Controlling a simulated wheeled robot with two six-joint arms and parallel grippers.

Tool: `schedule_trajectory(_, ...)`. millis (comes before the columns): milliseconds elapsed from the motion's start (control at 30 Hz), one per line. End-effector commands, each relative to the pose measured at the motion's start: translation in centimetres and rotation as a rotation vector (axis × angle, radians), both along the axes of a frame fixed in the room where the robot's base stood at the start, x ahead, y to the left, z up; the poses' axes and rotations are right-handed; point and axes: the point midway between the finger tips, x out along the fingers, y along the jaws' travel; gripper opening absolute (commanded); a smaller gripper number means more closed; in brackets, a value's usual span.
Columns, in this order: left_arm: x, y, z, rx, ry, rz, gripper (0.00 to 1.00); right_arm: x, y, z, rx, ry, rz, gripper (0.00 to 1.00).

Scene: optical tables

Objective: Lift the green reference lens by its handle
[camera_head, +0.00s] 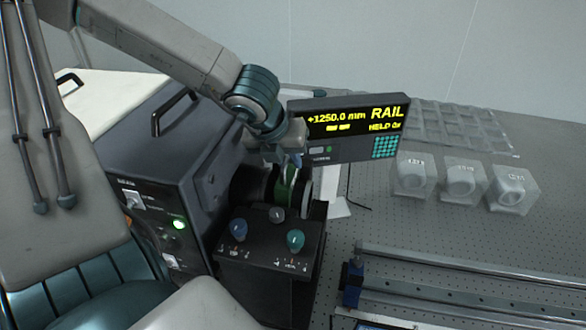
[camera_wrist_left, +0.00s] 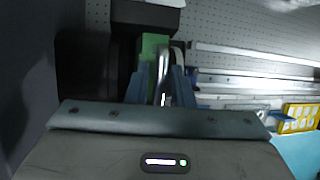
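The green reference lens (camera_head: 286,186) stands upright as a green-rimmed disc in a dark holder beside the control box. In the left wrist view its green part (camera_wrist_left: 151,46) shows ahead of the fingers, with a shiny metal handle (camera_wrist_left: 163,76) in front. My left gripper (camera_head: 290,158) is at the top of the lens in the head view. In the left wrist view its two bluish fingers (camera_wrist_left: 159,88) stand apart, one on each side of the handle, which lies nearer the right finger. Contact with the handle cannot be made out. My right gripper is out of view.
A dark control box with knobs (camera_head: 266,250) stands in front of the lens, and a large dark instrument (camera_head: 180,190) to its left. A RAIL display (camera_head: 350,128) is behind. Three clear lens cases (camera_head: 460,182) and metal rails (camera_head: 470,270) lie right on the perforated table (camera_head: 400,222).

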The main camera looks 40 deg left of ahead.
Motion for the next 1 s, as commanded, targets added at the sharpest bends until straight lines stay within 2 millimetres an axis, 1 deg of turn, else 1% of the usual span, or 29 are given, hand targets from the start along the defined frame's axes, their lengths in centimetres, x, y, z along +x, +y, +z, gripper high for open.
schedule_trajectory(167,0.01,0.01,-0.01,0.000,-0.001,0.000,0.21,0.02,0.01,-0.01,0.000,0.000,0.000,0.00)
schedule_trajectory(200,0.01,0.00,0.01,0.000,0.000,0.000,0.17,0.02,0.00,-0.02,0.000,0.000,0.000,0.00)
schedule_trajectory(300,0.00,-0.01,0.00,0.000,0.000,0.000,0.00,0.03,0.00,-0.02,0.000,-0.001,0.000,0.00)
schedule_trajectory(1000,0.00,0.00,0.02,0.000,0.000,0.000,0.00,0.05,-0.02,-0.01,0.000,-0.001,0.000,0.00)
